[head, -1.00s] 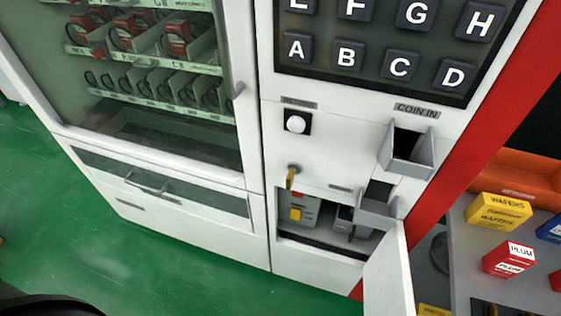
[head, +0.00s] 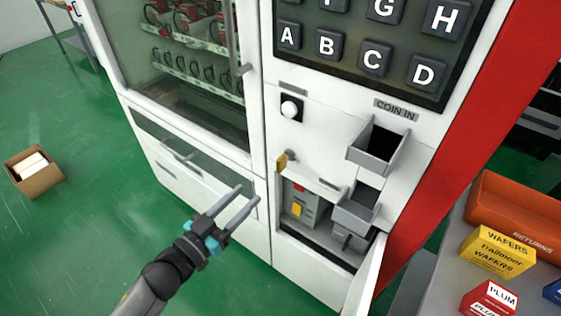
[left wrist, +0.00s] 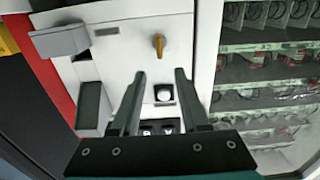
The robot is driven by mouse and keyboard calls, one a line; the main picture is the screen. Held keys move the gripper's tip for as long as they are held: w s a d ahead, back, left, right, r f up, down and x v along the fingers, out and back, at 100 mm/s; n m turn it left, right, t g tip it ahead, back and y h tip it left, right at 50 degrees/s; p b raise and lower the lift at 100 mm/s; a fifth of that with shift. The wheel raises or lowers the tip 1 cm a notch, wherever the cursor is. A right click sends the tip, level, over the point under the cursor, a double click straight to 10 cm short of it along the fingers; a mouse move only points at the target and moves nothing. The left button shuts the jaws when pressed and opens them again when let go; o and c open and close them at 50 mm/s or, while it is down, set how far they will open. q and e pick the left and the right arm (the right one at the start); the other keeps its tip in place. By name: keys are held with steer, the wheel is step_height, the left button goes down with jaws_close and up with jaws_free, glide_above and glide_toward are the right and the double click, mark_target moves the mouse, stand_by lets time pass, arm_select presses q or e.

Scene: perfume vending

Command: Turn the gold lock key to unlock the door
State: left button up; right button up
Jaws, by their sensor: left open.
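The gold lock key (head: 282,162) sticks out of the white front of the vending machine, below a round white button. It also shows in the left wrist view (left wrist: 158,45), near the top centre. My left gripper (head: 248,194) is open and empty, to the left of and below the key in the head view. In the left wrist view its fingertips (left wrist: 160,73) are apart, with the key beyond the gap and not touching them. A small white door (head: 366,278) below the key stands open. My right gripper is out of view.
The grey coin tray (head: 377,147) and a second grey tray (head: 357,207) jut out right of the key. A glass-front door with a handle (head: 237,55) is at the left. A table with an orange bin (head: 515,215) and boxes stands at the right.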

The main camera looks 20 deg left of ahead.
mark_target(277, 166)
arm_select(q)
steer(key=b+x, duration=0.1)
steer(key=x, duration=1.3)
steer(key=shift+f, duration=0.1)
steer(key=shift+c, duration=0.2)
steer(key=shift+s, duration=0.1)
jaws_close()
